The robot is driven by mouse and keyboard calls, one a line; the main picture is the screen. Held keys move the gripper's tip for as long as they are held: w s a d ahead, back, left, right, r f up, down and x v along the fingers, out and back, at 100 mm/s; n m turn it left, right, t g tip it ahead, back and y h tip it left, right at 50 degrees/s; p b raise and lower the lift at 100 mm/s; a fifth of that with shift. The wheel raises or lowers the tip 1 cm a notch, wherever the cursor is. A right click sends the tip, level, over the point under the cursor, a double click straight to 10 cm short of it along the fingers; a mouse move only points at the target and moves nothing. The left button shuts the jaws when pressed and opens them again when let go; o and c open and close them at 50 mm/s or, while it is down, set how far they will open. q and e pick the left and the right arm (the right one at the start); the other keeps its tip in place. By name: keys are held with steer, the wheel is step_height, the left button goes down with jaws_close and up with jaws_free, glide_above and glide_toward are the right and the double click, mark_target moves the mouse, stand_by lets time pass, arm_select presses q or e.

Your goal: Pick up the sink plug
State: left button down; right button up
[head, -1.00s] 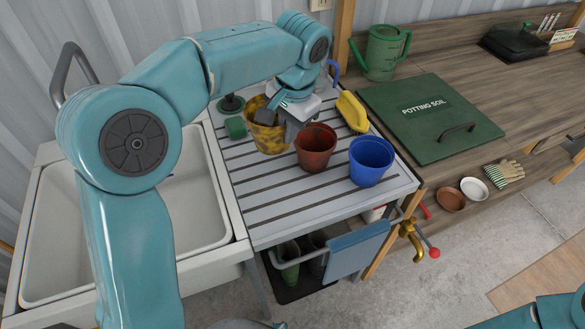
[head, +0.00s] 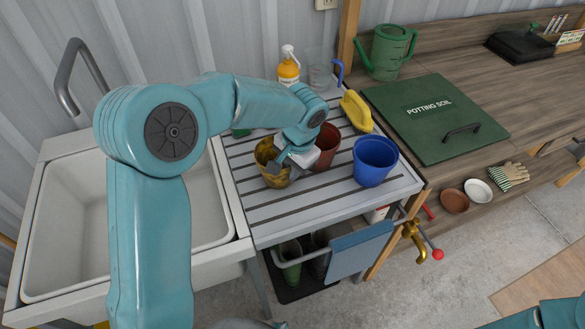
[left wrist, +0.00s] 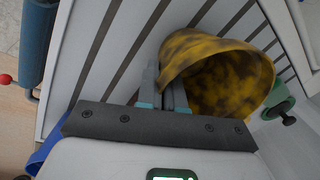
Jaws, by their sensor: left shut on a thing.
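My left gripper (head: 284,166) is shut on the rim of a yellow pot with dark mottling (head: 266,156), near the front of the slatted drainboard (head: 300,208). In the left wrist view the fingers (left wrist: 165,92) sit at the rim of this yellow pot (left wrist: 225,85), which looks tilted there; I cannot tell whether it is lifted. A green piece with a dark knob (left wrist: 287,119) shows beyond the pot in the left wrist view. It may be the sink plug, but I cannot tell for sure. My arm hides most of that area in the head view. My right gripper is out of view.
A red-brown pot (head: 327,150) and a blue pot (head: 374,162) stand right of the yellow pot. A yellow scoop-like item (head: 356,110), an orange spray bottle (head: 288,70) and a clear jug (head: 319,70) are behind. The white sink basin (head: 85,235) is at left.

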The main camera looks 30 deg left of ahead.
arm_select(q)
steer(key=shift+f, duration=0.15)
steer(key=c, duration=1.6)
jaws_free()
steer(key=shift+c, duration=0.2)
steer(key=o, duration=0.4)
steer(key=shift+w, duration=0.1)
steer(key=shift+c, duration=0.2)
